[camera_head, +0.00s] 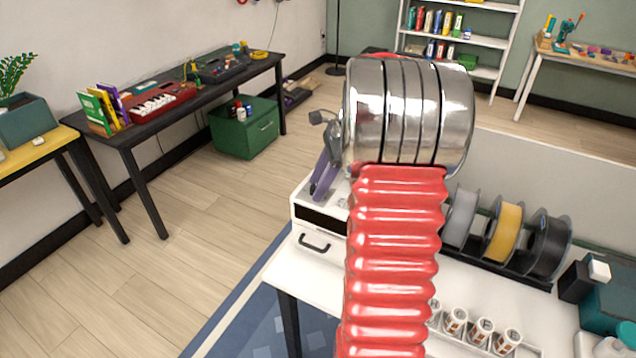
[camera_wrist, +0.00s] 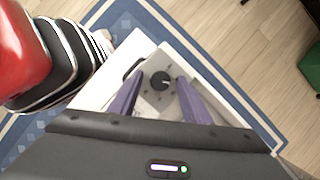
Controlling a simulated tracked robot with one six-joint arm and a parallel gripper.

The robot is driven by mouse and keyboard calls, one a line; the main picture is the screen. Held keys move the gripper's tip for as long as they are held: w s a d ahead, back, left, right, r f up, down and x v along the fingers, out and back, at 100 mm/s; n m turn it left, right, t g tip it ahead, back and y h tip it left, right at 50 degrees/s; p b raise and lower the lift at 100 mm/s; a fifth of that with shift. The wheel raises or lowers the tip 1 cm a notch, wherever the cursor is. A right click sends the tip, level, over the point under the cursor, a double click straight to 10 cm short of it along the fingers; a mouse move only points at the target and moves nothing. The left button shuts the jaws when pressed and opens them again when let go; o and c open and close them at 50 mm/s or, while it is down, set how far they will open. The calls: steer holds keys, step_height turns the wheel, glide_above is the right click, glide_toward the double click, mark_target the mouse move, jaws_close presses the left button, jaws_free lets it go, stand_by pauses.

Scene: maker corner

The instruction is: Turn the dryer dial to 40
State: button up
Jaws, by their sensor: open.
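The dial (camera_wrist: 160,80) is a round black knob on a grey plate with small dark marks, seen in the wrist view. I cannot read its numbers or its setting. The plate is on top of the white dryer box (camera_wrist: 95,92). In the head view the dryer (camera_head: 305,225) stands at the table's left end, and I cannot make out the knob there. My gripper (camera_wrist: 160,77) has two purple fingers, spread apart and empty, one on each side of the knob in the picture. I cannot tell how high they are above it. In the head view my gripper (camera_head: 322,178) is over the dryer.
My red and silver arm hides much of the white table. Filament spools (camera_head: 505,232) stand in a rack to its right, with several small labelled jars (camera_head: 480,332) in front. A black handle (camera_head: 314,243) sticks out from the dryer's front. The floor left is open.

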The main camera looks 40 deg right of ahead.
steer(key=shift+c, duration=0.5)
steer(key=c, duration=0.9)
steer(key=shift+a, duration=0.2)
steer(key=shift+d, duration=0.15)
